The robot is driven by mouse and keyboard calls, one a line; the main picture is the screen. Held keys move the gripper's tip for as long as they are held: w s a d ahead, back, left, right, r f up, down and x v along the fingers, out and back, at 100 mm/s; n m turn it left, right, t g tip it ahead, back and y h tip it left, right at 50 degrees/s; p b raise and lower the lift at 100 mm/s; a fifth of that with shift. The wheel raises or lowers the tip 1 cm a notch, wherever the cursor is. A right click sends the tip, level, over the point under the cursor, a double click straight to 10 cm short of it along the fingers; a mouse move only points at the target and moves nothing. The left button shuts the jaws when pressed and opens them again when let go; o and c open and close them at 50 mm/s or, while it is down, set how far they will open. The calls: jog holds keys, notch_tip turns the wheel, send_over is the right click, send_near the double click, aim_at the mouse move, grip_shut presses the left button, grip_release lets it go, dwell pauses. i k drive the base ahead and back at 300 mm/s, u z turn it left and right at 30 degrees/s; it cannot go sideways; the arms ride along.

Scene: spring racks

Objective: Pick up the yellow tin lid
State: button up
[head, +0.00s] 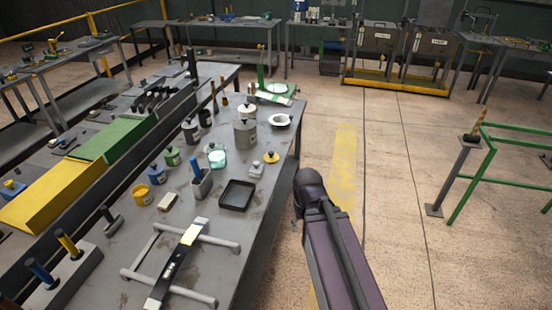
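My arm's dark links rise on the right of the bench, over the floor. My gripper is not visible, so its state does not show.
A black tray (237,195) lies in front of the lid. A white bowl (281,120) and grey canister (245,132) stand behind it. A blue tin (156,173), green tin (172,156) and glass jar (217,156) are to the left. Floor right of the bench is open.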

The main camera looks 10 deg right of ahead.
aim_at(271, 157)
jog(key=u, duration=0.2)
jog(key=i, duration=0.9)
jog(key=u, duration=1.25)
